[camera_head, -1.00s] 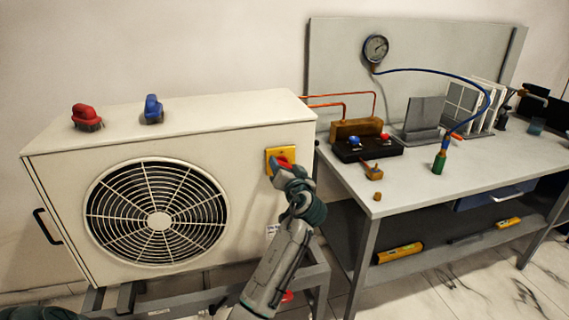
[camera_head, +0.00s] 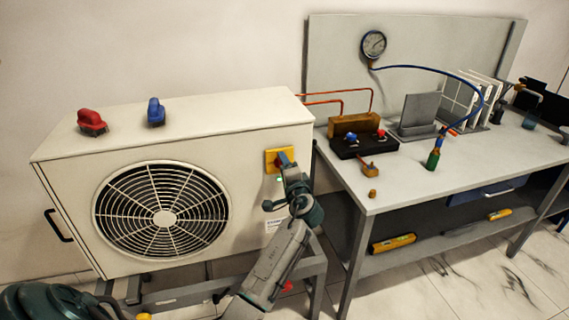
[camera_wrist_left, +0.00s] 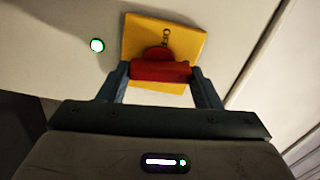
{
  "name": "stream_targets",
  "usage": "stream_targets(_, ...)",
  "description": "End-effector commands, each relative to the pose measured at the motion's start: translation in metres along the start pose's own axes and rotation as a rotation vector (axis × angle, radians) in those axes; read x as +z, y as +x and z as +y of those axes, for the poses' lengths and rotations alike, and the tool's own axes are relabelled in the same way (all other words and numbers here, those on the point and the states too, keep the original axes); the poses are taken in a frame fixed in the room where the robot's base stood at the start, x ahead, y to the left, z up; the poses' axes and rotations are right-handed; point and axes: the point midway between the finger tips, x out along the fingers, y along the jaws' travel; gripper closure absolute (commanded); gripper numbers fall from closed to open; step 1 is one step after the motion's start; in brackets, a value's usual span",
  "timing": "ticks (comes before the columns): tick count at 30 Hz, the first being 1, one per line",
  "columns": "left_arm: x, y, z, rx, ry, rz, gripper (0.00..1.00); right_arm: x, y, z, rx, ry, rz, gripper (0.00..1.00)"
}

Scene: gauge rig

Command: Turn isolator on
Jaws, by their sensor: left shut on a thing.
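The isolator is a yellow plate (camera_head: 272,161) with a red handle on the right part of the white fan unit's front. My left gripper (camera_head: 284,163) is at it and hides much of the handle in the head view. In the left wrist view, the red handle (camera_wrist_left: 160,71) lies as a crosswise bar between the two fingers of my left gripper (camera_wrist_left: 161,75), which is shut on it. The yellow plate (camera_wrist_left: 187,45) behind it bears dark lettering, partly covered. My right gripper is not in view.
The white fan unit (camera_head: 70,170) has red (camera_head: 91,122) and blue (camera_head: 156,112) knobs on top. To the right, a workbench (camera_head: 420,180) carries a black manifold block (camera_head: 350,149), a blue hose and a gauge (camera_head: 373,44). Open floor shows below the bench.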

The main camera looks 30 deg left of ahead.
Motion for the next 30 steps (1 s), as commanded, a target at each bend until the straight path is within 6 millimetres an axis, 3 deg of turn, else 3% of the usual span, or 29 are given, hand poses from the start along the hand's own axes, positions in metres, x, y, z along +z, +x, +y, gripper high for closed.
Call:
stream_targets(10,-0.0006,0.0,0.0001,0.001,0.132,0.0,0.65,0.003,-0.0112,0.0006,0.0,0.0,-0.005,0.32)
stream_targets(26,-0.0002,0.0,0.0013,0.0,0.154,0.0,0.65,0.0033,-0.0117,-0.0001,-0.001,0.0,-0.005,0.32)
stream_targets(27,-0.0001,0.0,0.0014,0.0,0.155,0.0,0.36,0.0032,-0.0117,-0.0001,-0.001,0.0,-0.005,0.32)
stream_targets(30,-0.0001,0.0001,0.0013,0.0,0.154,0.0,0.2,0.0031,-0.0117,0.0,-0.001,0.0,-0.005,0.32)
